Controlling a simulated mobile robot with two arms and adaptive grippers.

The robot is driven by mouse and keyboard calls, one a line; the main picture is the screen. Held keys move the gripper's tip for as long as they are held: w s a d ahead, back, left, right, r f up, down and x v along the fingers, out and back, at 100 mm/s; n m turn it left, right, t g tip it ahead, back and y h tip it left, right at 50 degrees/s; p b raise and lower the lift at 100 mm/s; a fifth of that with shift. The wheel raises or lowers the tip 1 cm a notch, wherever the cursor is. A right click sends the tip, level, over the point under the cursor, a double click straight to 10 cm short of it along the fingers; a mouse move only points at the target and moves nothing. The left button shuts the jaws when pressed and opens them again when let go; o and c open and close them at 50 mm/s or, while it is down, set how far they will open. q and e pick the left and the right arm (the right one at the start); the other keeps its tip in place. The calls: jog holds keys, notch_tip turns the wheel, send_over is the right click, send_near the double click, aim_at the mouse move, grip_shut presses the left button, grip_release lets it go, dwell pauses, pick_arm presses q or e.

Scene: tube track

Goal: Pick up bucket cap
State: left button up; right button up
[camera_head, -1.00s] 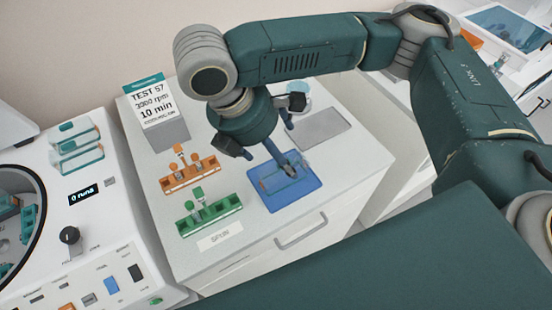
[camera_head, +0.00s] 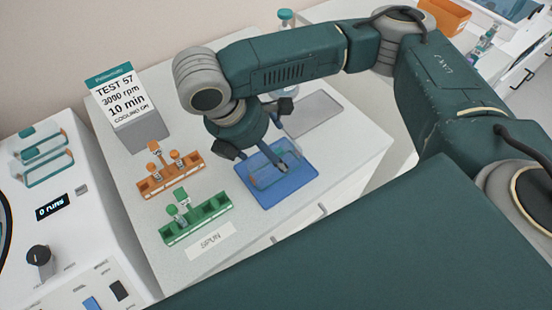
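A clear bucket cap with thin coloured edges (camera_head: 262,180) is at the blue tray (camera_head: 284,196) on the white cabinet top. Whether it rests on the tray or is slightly above it is hard to tell. My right gripper (camera_head: 286,160) is above the tray, pointing down, with its fingertips at the cap's upper right part. The fingertips are small and overlap the clear cap, so I cannot tell if they are shut on it. More clear caps (camera_head: 48,168) with teal and orange edges stand on the white machine at left. My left gripper is not in view.
An orange rack (camera_head: 172,182) and a green rack (camera_head: 196,219) with capped tubes stand left of the tray. A sign (camera_head: 122,97) stands behind them. A grey tray (camera_head: 318,108) and a teal-capped bottle (camera_head: 286,18) are behind my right gripper.

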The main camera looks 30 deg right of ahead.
jog(key=x, duration=0.1)
jog(key=p+x, duration=0.1)
jog(key=x, duration=0.2)
jog(key=shift+w+f, duration=0.15)
jog(key=shift+w, duration=0.25)
jog(key=shift+d+f, duration=0.25)
jog(key=shift+f, duration=0.2)
jog(key=c, duration=1.2)
